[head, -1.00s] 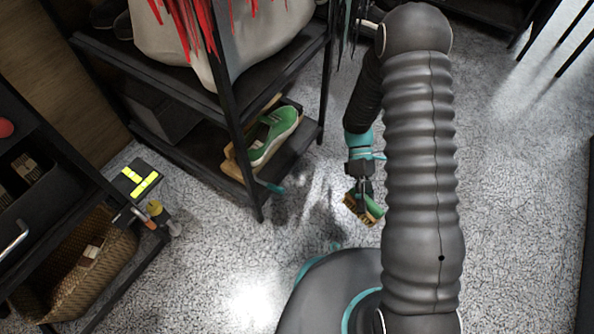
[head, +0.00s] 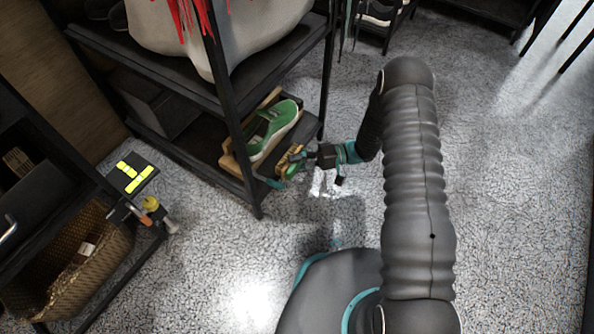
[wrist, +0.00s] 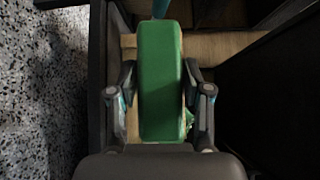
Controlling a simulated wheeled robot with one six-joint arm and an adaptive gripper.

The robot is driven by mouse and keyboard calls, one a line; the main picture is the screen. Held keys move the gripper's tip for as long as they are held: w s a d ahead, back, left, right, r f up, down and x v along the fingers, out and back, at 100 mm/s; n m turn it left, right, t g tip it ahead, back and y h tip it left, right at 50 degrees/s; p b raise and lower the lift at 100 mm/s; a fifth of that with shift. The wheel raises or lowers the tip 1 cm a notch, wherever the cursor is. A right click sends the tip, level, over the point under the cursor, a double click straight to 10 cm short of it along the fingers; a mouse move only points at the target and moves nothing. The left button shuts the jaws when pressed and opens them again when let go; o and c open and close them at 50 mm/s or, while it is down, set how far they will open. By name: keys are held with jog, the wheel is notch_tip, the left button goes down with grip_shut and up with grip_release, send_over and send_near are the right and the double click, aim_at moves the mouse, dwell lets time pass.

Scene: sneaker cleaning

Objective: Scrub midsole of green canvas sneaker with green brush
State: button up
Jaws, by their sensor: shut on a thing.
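The green canvas sneaker (head: 270,128) with a pale midsole sits on the lower shelf, within a light wooden piece, in the head view. My gripper (head: 304,158) is at the right front edge of that shelf, just to the right of the sneaker. It is shut on the green brush (head: 292,169), which has tan bristles. In the wrist view the brush's green back (wrist: 161,80) stands upright between the two fingers and hides most of what lies behind it. A small bit of green (wrist: 189,120) shows beside it. I cannot tell whether the bristles touch the midsole.
The dark shelf rack's front post (head: 243,150) stands left of the brush. A teal-tipped thing (head: 270,183) juts out at the lower shelf's edge. A second rack with a wicker basket (head: 85,255) and bottles stands at the left. The speckled floor at the right is open.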

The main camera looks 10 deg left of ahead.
notch_tip(320, 180, down, 3)
jog(key=shift+w+a+r, duration=0.1)
jog(key=shift+r, duration=0.1)
jog(key=shift+w+a+b, duration=0.15)
jog(key=shift+w+a, duration=0.2)
jog(key=shift+a, duration=0.55)
jog(key=shift+w+a+b, duration=0.1)
jog(key=shift+w+a, duration=0.3)
jog(key=shift+a, duration=0.5)
jog(key=shift+w+a+b, duration=0.15)
jog(key=shift+w+a, duration=0.2)
jog(key=shift+a, duration=0.55)
jog(key=shift+w+a, duration=0.3)
jog(key=shift+a, duration=0.45)
jog(key=shift+w, duration=0.1)
